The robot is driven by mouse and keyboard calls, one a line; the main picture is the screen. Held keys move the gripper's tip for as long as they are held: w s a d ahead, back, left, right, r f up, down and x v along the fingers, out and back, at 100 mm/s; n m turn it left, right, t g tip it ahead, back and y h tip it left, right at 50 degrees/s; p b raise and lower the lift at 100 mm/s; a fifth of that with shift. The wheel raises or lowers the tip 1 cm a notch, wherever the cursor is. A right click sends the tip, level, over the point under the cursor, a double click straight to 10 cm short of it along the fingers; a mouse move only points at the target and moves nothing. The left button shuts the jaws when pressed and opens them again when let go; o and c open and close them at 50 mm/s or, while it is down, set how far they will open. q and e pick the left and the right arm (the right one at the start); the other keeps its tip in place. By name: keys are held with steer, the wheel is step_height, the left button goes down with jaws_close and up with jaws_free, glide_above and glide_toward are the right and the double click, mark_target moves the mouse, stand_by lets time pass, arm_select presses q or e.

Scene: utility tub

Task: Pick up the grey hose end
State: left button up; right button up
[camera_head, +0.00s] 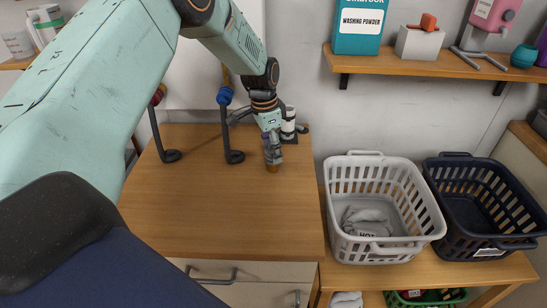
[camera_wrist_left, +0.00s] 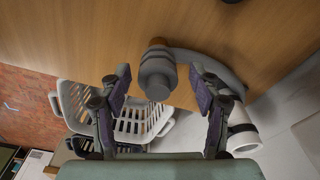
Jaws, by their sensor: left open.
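The grey hose end (camera_wrist_left: 157,78), a stepped grey cylinder with a brown tip, is between the spread fingers of my left gripper (camera_wrist_left: 159,72) in the left wrist view. Gaps show on both sides of it. A thick grey hose (camera_wrist_left: 215,66) curves away to the right there. In the head view my left gripper (camera_head: 271,138) points down over the back right of the wooden counter (camera_head: 220,200), and the hose end (camera_head: 272,160) shows at its fingers. The fingers partly hide it. My right gripper is not in view.
A white basket (camera_head: 432,222) holding grey cloth and a dark blue basket (camera_head: 520,215) stand right of the counter. Two dark taps (camera_head: 231,154) with curved spouts stand left of the gripper. A shelf (camera_head: 440,66) hangs above the baskets. The counter's front is clear.

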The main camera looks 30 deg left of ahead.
arm_select(q)
steer(key=shift+f, duration=0.7)
steer(key=shift+s+d+r, duration=0.1)
steer(key=shift+d, duration=0.15)
steer(key=shift+w+a+f, duration=0.2)
steer(key=c, duration=0.5)
steer(key=shift+s+d+r, duration=0.15)
steer(key=shift+r, duration=0.05)
steer(key=c, duration=0.6)
steer(key=shift+f, duration=0.1)
steer(key=shift+c, duration=0.4)
step_height(320, 180, up, 10)
